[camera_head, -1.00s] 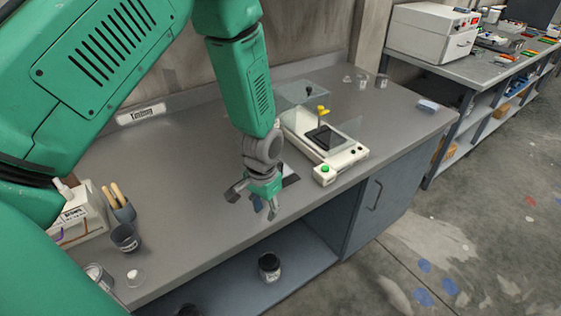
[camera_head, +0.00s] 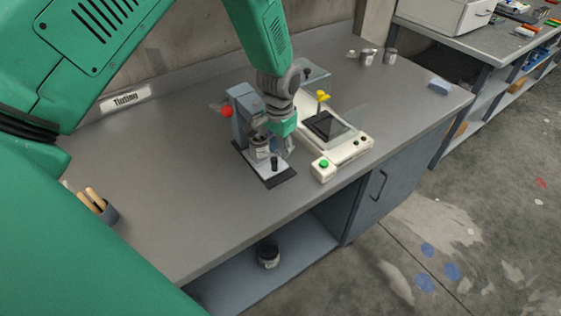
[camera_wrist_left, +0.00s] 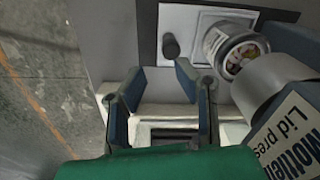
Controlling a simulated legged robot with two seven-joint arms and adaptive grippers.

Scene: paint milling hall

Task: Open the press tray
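The lid press (camera_head: 239,98) is a grey upright machine with a red ball handle (camera_head: 227,112), standing mid-bench. Its lettered body (camera_wrist_left: 297,130) shows at the right of the left wrist view. The press tray (camera_head: 284,172) is a light plate with a black knob (camera_head: 274,161) on a dark base. A small can (camera_head: 260,147) stands on it below the press head; the can (camera_wrist_left: 236,48) also shows in the wrist view. My left gripper (camera_head: 284,146) is just above the tray. In the wrist view its fingers are apart, with the knob (camera_wrist_left: 171,46) beyond the tips and nothing between them. My right gripper is out of view.
A white device (camera_head: 340,152) with a green button and yellow knob stands close right of the press. A dark cup (camera_head: 108,213) with wooden handles is at the left. The bench front edge is near; its left middle is clear.

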